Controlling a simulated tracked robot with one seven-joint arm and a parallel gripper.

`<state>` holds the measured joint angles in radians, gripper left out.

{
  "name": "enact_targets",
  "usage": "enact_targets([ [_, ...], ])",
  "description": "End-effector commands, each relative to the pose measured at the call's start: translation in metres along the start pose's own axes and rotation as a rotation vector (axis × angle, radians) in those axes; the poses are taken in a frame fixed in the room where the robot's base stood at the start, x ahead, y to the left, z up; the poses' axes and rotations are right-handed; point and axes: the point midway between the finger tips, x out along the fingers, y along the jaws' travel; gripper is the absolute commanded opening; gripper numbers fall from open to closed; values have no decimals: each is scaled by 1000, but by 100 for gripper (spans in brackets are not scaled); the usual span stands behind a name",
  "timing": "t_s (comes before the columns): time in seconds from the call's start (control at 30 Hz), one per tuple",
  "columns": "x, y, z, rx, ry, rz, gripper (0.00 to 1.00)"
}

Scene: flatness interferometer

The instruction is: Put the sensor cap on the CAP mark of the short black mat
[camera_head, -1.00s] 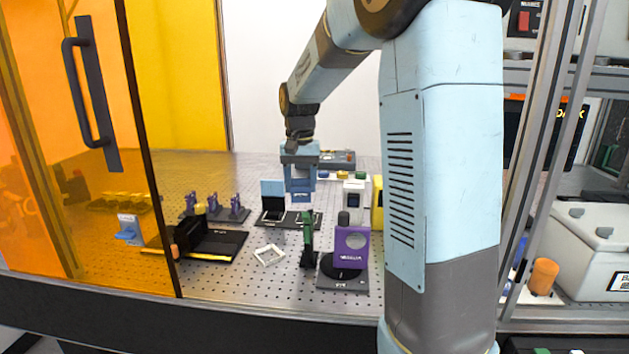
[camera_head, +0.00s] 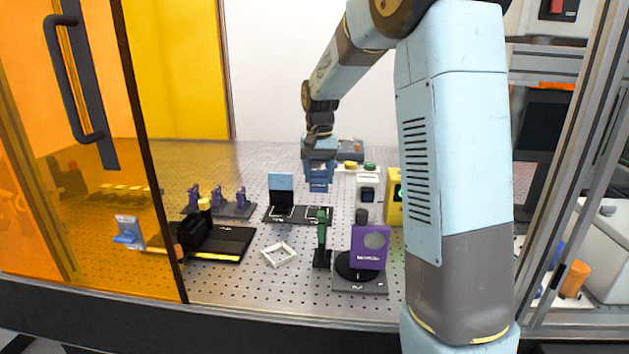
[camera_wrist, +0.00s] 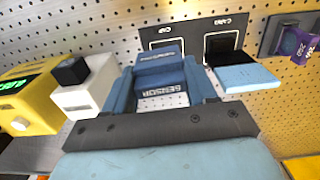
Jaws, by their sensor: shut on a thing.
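The sensor cap (camera_wrist: 163,72) is a blue piece marked SENSOR, held between the fingers of my gripper (camera_wrist: 163,90). In the head view my gripper (camera_head: 319,180) hangs with the cap above the bench, behind and above the short black mat (camera_head: 318,214). The mat (camera_wrist: 193,36) also shows in the wrist view, with outlined CAP and CARD marks. The CAP mark (camera_wrist: 166,42) lies just beyond the cap and is partly hidden by it.
A white block with a black knob (camera_wrist: 85,92) and a yellow instrument (camera_wrist: 28,100) stand beside the gripper. A purple plate on a dark base (camera_head: 370,247), a green-topped stand (camera_head: 321,240) and a white frame (camera_head: 279,254) are in front. Perforated bench surrounds the mat.

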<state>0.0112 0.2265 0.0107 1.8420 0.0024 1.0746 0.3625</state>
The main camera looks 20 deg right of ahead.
Motion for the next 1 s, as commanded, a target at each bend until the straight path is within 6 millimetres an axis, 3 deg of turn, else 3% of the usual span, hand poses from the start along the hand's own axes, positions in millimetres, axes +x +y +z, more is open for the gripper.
enact_targets([
  [0.1,20,-4,-23,29,-3,0,37],
  [0.3,38,-7,-44,59,0,-2,37],
  [1.0,76,-6,-47,66,-2,-1,37],
])
